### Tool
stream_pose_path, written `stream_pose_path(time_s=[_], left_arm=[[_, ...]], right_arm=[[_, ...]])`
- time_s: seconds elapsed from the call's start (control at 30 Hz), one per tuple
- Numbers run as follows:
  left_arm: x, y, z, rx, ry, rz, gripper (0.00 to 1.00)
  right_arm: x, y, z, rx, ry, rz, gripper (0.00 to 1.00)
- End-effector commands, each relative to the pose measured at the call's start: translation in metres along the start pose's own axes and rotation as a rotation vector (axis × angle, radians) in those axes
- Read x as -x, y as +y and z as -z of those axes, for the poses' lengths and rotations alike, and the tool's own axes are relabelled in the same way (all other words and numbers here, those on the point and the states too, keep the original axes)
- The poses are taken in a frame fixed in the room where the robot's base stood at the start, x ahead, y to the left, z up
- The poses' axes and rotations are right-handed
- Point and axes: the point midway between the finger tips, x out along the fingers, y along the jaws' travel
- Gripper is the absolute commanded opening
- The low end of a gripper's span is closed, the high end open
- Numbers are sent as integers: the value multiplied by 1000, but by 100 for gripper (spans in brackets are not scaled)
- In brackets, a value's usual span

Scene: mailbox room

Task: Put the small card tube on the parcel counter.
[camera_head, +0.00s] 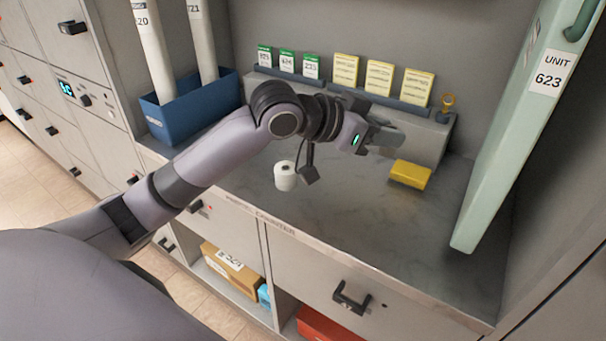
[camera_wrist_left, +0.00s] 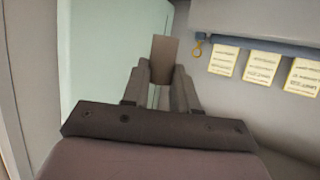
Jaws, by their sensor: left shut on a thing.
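My left gripper (camera_head: 386,139) is above the grey parcel counter (camera_head: 345,215), in front of the raised back ledge. In the left wrist view its fingers (camera_wrist_left: 160,88) are closed around a plain brown piece, which I take to be the small card tube (camera_wrist_left: 165,54). Its upper end sticks out beyond the fingers. In the head view the tube is hard to make out at the fingers. My right gripper is not in view.
A white roll (camera_head: 285,176) and a yellow block (camera_head: 410,175) are on the counter. A blue bin (camera_head: 190,108) with tall tubes is at left. A pale green door (camera_head: 515,130) marked 623 is at right. Cards (camera_head: 380,77) stand along the ledge. The counter's front middle is clear.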

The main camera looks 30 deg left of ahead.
Motion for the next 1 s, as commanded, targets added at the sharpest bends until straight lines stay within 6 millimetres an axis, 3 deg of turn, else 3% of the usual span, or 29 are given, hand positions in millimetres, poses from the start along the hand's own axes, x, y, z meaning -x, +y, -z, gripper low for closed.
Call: stream_pose_path(time_s=[0.13,0.27,0.37,0.8,1.0], left_arm=[[9,-13,14,-6,1,-9,0],[10,-17,14,-4,-1,-15,0],[4,-17,-2,-1,-4,-17,0],[-39,-16,-106,-2,-2,-17,0],[-47,-16,-124,-5,2,-16,0]], right_arm=[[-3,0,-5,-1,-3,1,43],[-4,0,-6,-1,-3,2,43],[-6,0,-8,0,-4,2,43],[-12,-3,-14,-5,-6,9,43],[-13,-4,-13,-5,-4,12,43]])
